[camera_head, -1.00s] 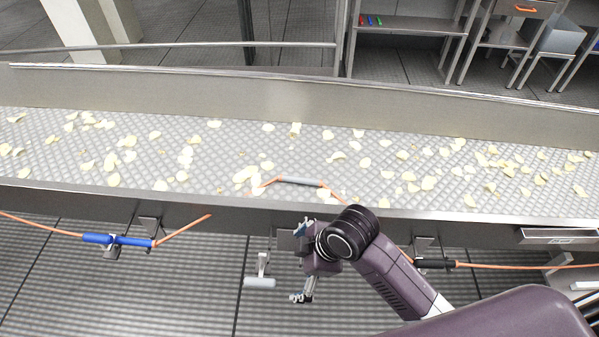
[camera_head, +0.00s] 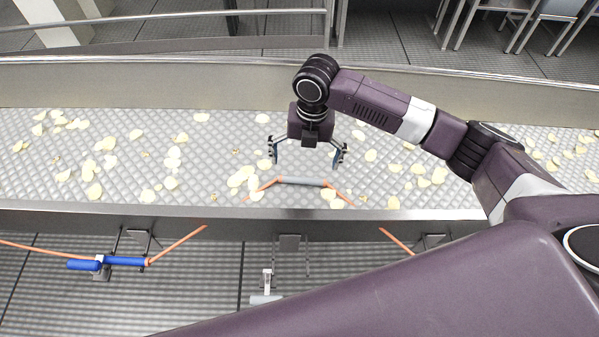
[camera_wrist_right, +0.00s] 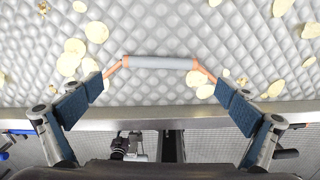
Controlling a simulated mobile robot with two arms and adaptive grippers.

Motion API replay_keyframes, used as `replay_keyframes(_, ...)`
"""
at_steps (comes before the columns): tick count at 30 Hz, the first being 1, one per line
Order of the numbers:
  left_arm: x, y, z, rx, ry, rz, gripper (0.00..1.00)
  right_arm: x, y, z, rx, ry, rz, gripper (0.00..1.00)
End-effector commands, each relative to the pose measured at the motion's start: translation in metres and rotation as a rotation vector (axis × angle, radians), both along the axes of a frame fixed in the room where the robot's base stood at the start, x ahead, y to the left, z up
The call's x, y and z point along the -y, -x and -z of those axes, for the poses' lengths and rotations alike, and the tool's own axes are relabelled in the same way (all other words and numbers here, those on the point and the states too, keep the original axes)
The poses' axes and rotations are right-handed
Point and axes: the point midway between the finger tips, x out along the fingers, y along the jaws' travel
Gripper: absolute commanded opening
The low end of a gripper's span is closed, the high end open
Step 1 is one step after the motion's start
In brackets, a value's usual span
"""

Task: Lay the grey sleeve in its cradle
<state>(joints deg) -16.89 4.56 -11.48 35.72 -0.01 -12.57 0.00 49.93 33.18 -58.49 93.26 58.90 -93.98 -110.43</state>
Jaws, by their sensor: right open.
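The grey sleeve (camera_head: 302,182) lies on the quilted belt near its front edge, with an orange cable end at each side. It also shows in the right wrist view (camera_wrist_right: 160,62). My right gripper (camera_head: 306,160) is open and empty above the belt. Its fingers point down, spread wide on either side of the sleeve, and do not hold it; in the wrist view the fingertips (camera_wrist_right: 160,90) frame it. A bracket with a grey bar (camera_head: 266,299), seemingly the grey cradle, hangs below the belt's front rail and is partly hidden by my arm. My left gripper is not in view.
Pale chips lie scattered over the belt (camera_head: 215,150). A blue sleeve (camera_head: 125,262) on an orange cable sits at a bracket at left. A loose orange cable piece (camera_head: 396,241) hangs at right. A metal rail (camera_head: 150,212) edges the belt.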

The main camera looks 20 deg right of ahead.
Motion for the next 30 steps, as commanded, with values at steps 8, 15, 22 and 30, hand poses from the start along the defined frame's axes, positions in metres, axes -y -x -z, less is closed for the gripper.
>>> replay_keyframes(8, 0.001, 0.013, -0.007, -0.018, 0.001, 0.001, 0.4, -0.001, 0.0, 0.028, -0.005, 0.001, -0.004, 1.0)
replay_keyframes(15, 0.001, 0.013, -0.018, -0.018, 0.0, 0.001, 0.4, -0.005, -0.002, 0.063, -0.002, 0.001, -0.003, 1.0)
replay_keyframes(22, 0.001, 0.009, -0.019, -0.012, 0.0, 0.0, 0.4, -0.005, -0.003, 0.075, 0.001, 0.001, -0.004, 1.0)
replay_keyframes(30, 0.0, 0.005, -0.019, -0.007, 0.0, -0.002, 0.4, -0.005, -0.003, 0.075, 0.001, 0.001, -0.004, 0.85)
